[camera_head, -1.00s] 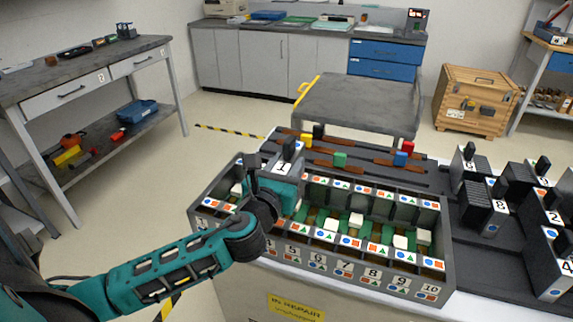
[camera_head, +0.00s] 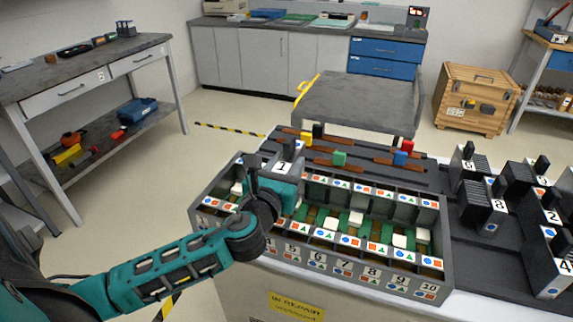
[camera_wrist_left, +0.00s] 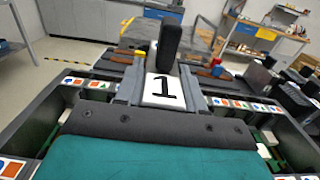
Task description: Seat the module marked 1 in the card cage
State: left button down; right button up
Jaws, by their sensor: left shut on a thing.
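The module marked 1 (camera_head: 283,167) stands above the left part of the card cage (camera_head: 350,279). Its white numbered face and dark handle also show in the left wrist view (camera_wrist_left: 163,91). My left gripper (camera_head: 283,160) is shut on module 1, with a finger on either side of it in the left wrist view. The module's lower end is hidden behind my gripper and wrist, so I cannot tell whether it touches a slot. The cage has numbered slots with coloured shape labels along both rails. My right gripper is not in view.
Other modules, including 8 (camera_head: 490,207), 2 (camera_head: 545,215) and 4 (camera_head: 553,268), stand on the dark surface at the right. A grey cart (camera_head: 358,100) stands beyond.

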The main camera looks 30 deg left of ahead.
pick_arm(q)
jog(key=shift+r+p, duration=0.1)
jog(key=shift+p, duration=0.45)
dwell(0.6)
jog(key=shift+f+b, duration=2)
jog(key=shift+f, duration=0.65)
jog(key=c, duration=0.7)
grip_release()
jog(key=shift+o, duration=0.5)
jog(key=shift+f, duration=0.1)
jog(key=shift+f, duration=0.1)
jog(key=shift+s, duration=0.1)
jog(key=shift+s+d+f, duration=0.1)
jog(key=shift+s, duration=0.15)
jog(key=v, duration=1.2)
jog(key=shift+r, duration=0.35)
